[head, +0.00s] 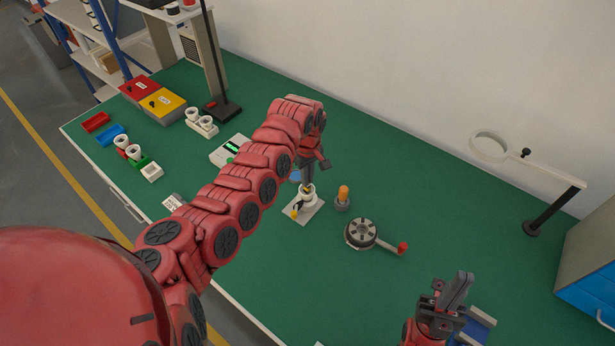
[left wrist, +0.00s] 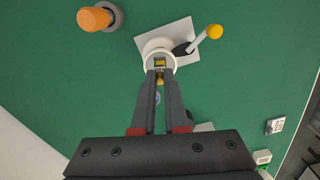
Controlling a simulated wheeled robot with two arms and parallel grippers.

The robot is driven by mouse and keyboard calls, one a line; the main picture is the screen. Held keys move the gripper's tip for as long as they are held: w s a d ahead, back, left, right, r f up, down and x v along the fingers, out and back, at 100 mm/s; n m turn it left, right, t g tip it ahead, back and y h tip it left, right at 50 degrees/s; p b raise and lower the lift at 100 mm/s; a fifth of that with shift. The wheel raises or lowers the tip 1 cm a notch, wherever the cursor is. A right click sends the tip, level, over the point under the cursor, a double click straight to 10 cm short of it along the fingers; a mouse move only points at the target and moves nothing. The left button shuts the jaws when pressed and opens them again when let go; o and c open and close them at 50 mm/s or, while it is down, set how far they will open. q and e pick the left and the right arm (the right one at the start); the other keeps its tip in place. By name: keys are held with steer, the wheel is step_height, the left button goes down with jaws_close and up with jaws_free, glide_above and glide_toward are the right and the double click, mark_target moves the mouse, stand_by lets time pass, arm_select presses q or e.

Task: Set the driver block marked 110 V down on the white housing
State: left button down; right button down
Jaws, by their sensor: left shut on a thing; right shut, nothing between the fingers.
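My left gripper (head: 308,188) points down over a round white housing (head: 307,199), which stands on a white plate (head: 293,212) with a yellow-knobbed lever (left wrist: 205,38). In the left wrist view the left fingers (left wrist: 159,76) are shut on a small dark and yellow block (left wrist: 160,64). The block is at the mouth of the white housing (left wrist: 152,47); I cannot tell whether it touches. No 110 V marking is readable on it. My right gripper (head: 457,290) is shut and empty at the lower right, away from the housing.
An orange cylinder on a grey base (head: 343,195) stands just right of the housing. A grey wheel with a red-knobbed crank (head: 362,234) is further right. A green-display device (head: 231,149) and white sockets (head: 202,123) are left. A ring stand (head: 545,210) rises far right.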

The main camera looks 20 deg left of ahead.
arm_select(q)
steer(key=shift+f+b, duration=0.6)
steer(key=shift+f, duration=0.7)
stand_by(1.0)
stand_by(0.4)
steer(key=c, duration=0.9)
jaws_free()
steer(key=shift+o, duration=0.2)
steer(key=shift+r, duration=0.4)
step_height(320, 180, up, 4)
steer(key=shift+w+r+b, duration=0.1)
steer(key=shift+b, duration=0.95)
step_height(320, 180, up, 12)
steer(key=shift+r, duration=0.25)
steer(key=shift+f, duration=0.1)
